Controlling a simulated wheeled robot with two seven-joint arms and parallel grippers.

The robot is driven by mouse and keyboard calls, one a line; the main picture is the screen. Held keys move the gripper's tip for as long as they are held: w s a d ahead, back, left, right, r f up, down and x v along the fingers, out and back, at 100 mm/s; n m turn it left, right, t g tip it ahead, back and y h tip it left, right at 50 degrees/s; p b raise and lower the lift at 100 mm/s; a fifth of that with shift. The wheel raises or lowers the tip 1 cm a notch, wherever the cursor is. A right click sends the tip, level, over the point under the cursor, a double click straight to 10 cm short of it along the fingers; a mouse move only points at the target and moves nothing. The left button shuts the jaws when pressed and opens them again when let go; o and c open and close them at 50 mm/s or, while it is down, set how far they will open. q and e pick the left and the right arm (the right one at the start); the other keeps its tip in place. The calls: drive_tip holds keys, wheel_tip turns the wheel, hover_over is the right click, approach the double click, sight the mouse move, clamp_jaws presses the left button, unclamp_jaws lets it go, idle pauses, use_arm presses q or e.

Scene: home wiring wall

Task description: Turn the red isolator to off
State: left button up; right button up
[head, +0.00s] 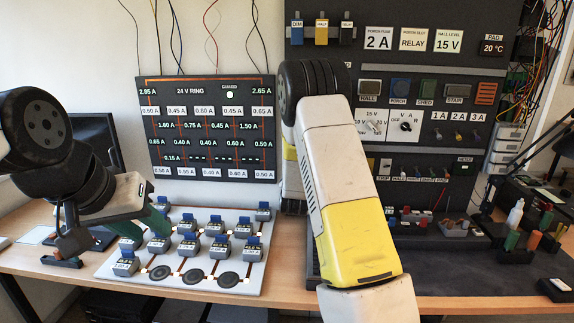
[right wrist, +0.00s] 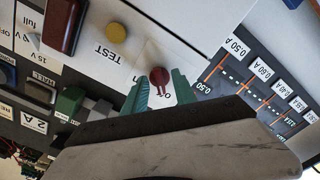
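The red isolator (right wrist: 159,76) shows in the right wrist view as a small dark red knob on a white panel, with a narrow handle pointing down in the picture. My right gripper (right wrist: 162,92) is open, with one green finger on each side of the knob. I cannot tell whether either finger touches it. In the head view my right arm hides the isolator and the right gripper. My left gripper (head: 143,228) has its green fingers apart over the left of the white terminal board, holding nothing that I can see.
A yellow TEST button (right wrist: 116,32) and a large red block (right wrist: 64,24) are close to the isolator. The 24 V ring panel (head: 207,128) hangs on the wall. Several grey-blue modules stand on the white board (head: 150,287). The dark mat (head: 470,275) has free room.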

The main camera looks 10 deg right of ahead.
drive_tip(key=shift+r, duration=0.1)
drive_tip(key=v, duration=0.7)
drive_tip(key=shift+s, duration=0.35)
drive_tip(key=shift+a+r, duration=0.1)
